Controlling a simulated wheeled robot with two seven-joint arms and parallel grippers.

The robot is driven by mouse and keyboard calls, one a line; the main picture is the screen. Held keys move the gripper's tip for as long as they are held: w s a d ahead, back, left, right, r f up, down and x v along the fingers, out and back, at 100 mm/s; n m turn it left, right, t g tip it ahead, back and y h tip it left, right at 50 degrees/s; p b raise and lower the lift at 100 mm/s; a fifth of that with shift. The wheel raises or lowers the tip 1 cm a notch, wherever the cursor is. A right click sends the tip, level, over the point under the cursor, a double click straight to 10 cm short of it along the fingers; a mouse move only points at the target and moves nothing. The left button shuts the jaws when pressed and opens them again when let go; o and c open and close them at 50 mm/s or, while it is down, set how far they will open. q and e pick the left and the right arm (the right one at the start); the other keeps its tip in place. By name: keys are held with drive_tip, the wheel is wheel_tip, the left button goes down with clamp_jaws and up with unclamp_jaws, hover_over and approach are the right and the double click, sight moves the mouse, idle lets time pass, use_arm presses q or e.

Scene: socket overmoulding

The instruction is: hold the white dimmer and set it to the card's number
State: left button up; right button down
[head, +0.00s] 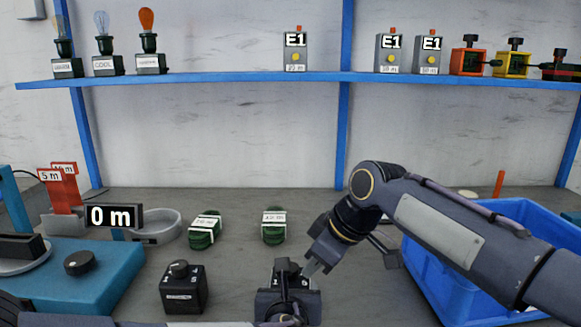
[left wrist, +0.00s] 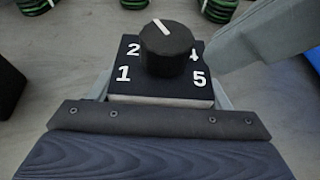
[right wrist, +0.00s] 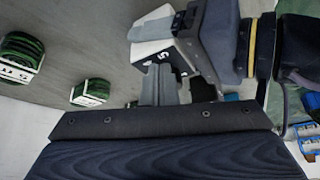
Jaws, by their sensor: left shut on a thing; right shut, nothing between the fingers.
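The dimmer (left wrist: 150,100) has a black top with white numbers and a pale side. It sits between the fingers of my left gripper (left wrist: 160,88), which is shut on it. It also shows at the bottom of the head view (head: 288,302) and in the right wrist view (right wrist: 152,48). Its black knob (left wrist: 167,52) has a white pointer aimed up and left; 1, 2, 4 and 5 are readable around it. The knob hides the spot between 2 and 4. My right gripper (head: 312,268) is shut and empty, close beside the dimmer. I cannot make out a card.
A second black dimmer-like box (head: 183,290) stands to the left. Two green coils (head: 205,230) lie behind. A blue machine (head: 100,270) with a "0 m" display (head: 114,217) is at left. A blue crate (head: 430,285) stands right, partly behind my right arm. Shelf (head: 220,77) carries lamps and boxes.

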drive_tip(key=shift+w+a, duration=0.1)
drive_tip(key=shift+a, duration=0.3)
idle(0.6)
use_arm(q)
drive_tip(key=shift+d, duration=0.1)
use_arm(e)
drive_tip(key=shift+s+a, duration=0.2)
drive_tip(key=shift+s, duration=0.15)
drive_tip(key=shift+s+a, duration=0.1)
drive_tip(key=shift+s, duration=0.05)
drive_tip(key=shift+s+d, duration=0.15)
drive_tip(key=shift+d, duration=0.25)
wheel_tip(320, 180, up, 6)
idle(0.5)
